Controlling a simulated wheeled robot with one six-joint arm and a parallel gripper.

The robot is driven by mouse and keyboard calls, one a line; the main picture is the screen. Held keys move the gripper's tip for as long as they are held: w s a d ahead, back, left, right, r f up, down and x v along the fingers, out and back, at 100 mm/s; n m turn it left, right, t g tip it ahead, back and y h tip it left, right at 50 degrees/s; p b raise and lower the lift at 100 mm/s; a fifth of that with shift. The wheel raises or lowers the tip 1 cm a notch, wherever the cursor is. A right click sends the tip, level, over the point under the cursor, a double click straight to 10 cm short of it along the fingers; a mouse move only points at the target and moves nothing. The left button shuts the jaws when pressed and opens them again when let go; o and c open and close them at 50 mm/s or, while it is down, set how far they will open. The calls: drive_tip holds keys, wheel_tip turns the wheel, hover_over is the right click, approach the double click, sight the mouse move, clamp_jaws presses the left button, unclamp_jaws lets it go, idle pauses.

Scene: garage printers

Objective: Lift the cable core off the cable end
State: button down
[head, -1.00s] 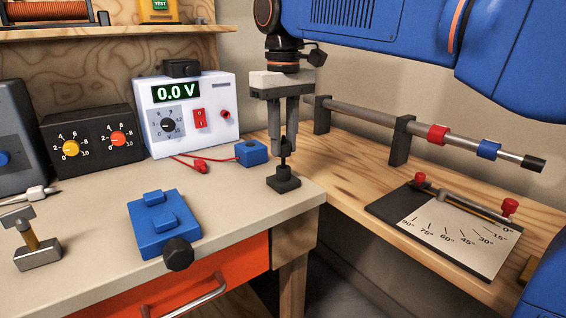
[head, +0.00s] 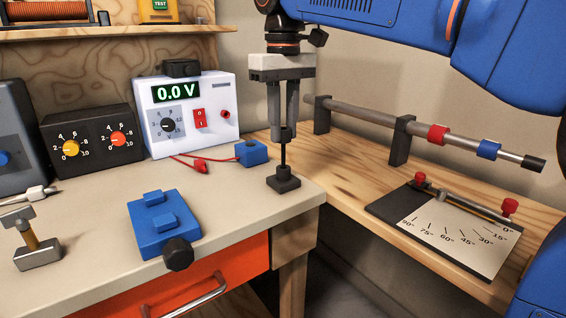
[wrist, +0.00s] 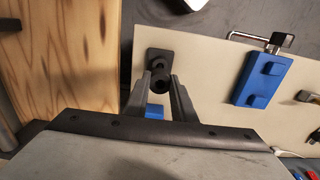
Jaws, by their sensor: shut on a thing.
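The cable core is a small black cylinder (head: 287,133), held between the fingertips of my gripper (head: 284,135). The cable end is a thin black upright rod (head: 283,158) on a square dark base (head: 284,183), near the corner of the grey bench top. The core is high above the base, in line with the rod. The rod runs up to the core's underside; I cannot tell whether its tip is still inside. In the wrist view, the core (wrist: 158,80) sits between the fingers and hides most of the rod, with the base (wrist: 154,54) beyond.
A blue block (head: 251,153) with red leads stands close behind the base. A blue clamp box (head: 158,222) is to the left, and a white meter (head: 186,112) behind. A horizontal grey rod (head: 460,145) with rings is on the right over the wooden bench.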

drive_tip(key=shift+r, duration=2.3)
